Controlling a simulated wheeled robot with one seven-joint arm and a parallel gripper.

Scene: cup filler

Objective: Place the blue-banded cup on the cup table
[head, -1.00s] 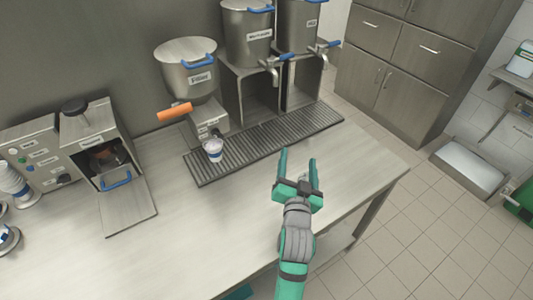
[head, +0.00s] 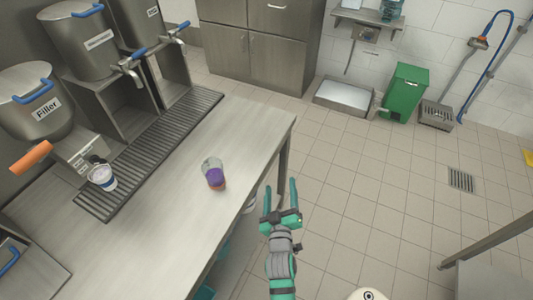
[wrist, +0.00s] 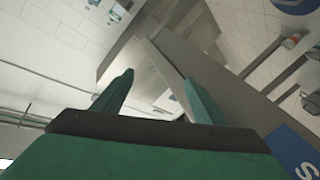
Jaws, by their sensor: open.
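The blue-banded cup (head: 102,178), white with a blue band, stands upright under the filler spout at the near end of the drip grate (head: 150,154). My gripper (head: 280,194) is open and empty, right of the counter's edge with the floor behind it in the head view. It is well apart from the cup. In the wrist view the two green fingers (wrist: 158,84) are spread with nothing between them. I cannot tell which surface is the cup table.
A purple and orange cup (head: 213,174) stands on the metal counter (head: 165,235) near its right edge. The filler (head: 38,105) and other dispensers line the back. A green bin (head: 404,92) stands across open tiled floor (head: 375,185).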

